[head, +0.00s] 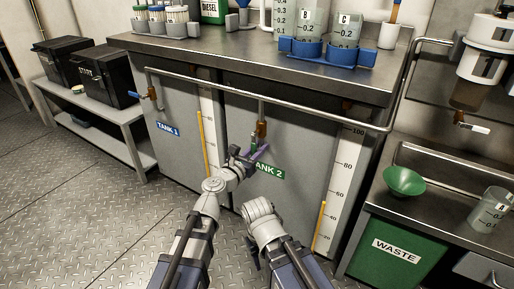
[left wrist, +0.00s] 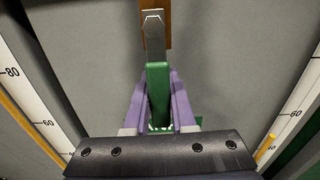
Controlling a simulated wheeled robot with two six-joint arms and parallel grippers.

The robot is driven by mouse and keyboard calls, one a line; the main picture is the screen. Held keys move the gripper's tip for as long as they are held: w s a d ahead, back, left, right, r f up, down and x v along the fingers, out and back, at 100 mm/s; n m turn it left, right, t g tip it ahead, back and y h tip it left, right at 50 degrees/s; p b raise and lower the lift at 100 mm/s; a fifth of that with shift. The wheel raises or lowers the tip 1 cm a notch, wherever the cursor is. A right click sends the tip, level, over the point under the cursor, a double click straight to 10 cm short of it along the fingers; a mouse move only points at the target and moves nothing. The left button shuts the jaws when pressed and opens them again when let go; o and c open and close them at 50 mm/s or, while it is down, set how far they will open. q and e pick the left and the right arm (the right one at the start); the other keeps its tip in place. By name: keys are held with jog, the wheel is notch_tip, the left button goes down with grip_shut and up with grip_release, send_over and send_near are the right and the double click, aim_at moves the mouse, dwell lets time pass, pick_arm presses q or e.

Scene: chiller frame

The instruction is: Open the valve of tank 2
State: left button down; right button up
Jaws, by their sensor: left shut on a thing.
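The tank 2 valve has a brown body (head: 262,129) on a pipe at the front of the grey tank 2, above the green TANK 2 label (head: 270,171). Its lever has a metal strip (left wrist: 154,32) and a green grip (left wrist: 157,85), and points straight down from the body in the left wrist view. My left gripper (left wrist: 160,110) has its purple fingers shut on the green grip, one on each side. It also shows in the head view (head: 256,153), partly covering the lever. My right arm shows low in the middle, but its fingers cannot be made out.
Tank 1 (head: 168,129) stands to the left with its own blue-handled valve. A metal rail (head: 265,98) runs in front above the tanks. The green waste bin (head: 393,250) with a funnel (head: 404,181) is at right. The floor at left is clear.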

pick_arm(q)
jog(key=shift+s+d, duration=0.3)
jog(key=shift+d, duration=0.05)
jog(key=c, duration=0.7)
grip_release()
jog(key=shift+c, duration=0.2)
jog(key=shift+w, duration=0.1)
jog(key=shift+a, duration=0.1)
jog(key=v, duration=0.7)
jog(key=shift+s+a, duration=0.2)
jog(key=shift+s, duration=0.15)
pick_arm(e)
jog(key=shift+s+a, duration=0.6)
jog(key=shift+a, duration=0.3)
